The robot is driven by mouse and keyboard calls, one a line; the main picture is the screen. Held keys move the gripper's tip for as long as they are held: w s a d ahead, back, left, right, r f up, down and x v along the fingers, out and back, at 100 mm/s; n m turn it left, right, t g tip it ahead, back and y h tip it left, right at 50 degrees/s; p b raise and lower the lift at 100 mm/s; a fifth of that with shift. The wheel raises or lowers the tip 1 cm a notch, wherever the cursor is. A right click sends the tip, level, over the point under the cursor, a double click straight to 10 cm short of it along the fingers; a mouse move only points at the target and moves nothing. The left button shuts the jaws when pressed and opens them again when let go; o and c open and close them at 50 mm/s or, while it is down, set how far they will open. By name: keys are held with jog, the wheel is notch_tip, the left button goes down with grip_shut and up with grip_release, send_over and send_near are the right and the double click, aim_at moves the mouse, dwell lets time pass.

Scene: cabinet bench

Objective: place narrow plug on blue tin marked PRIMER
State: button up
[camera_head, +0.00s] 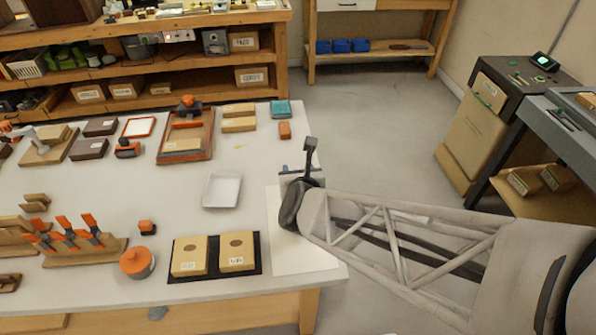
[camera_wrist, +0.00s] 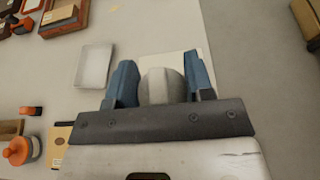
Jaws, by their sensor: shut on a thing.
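My gripper (camera_head: 299,172) is over the right edge of the white table in the head view, largely hidden by my own wrist. In the wrist view its two blue fingers (camera_wrist: 162,82) close on a pale grey, rounded thing, which I take for the narrow plug (camera_wrist: 160,86). Its far end is hidden, and the head view does not show it clearly. I cannot make out a blue tin marked PRIMER in either view. A small teal box (camera_head: 281,109) lies at the table's far right, with no readable marking.
A white tray (camera_head: 222,190) lies left of my gripper, and a pale sheet (camera_head: 300,258) lies below it. Two labelled tan blocks (camera_head: 238,254) lie on a dark mat (camera_head: 213,274). An orange-lidded jar (camera_head: 136,262) and orange-handled tools (camera_head: 68,232) stand further left.

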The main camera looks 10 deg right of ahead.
jog(key=o, duration=0.9)
jog(key=shift+r, duration=0.15)
jog(key=shift+v, duration=6)
jog(key=shift+r, duration=0.1)
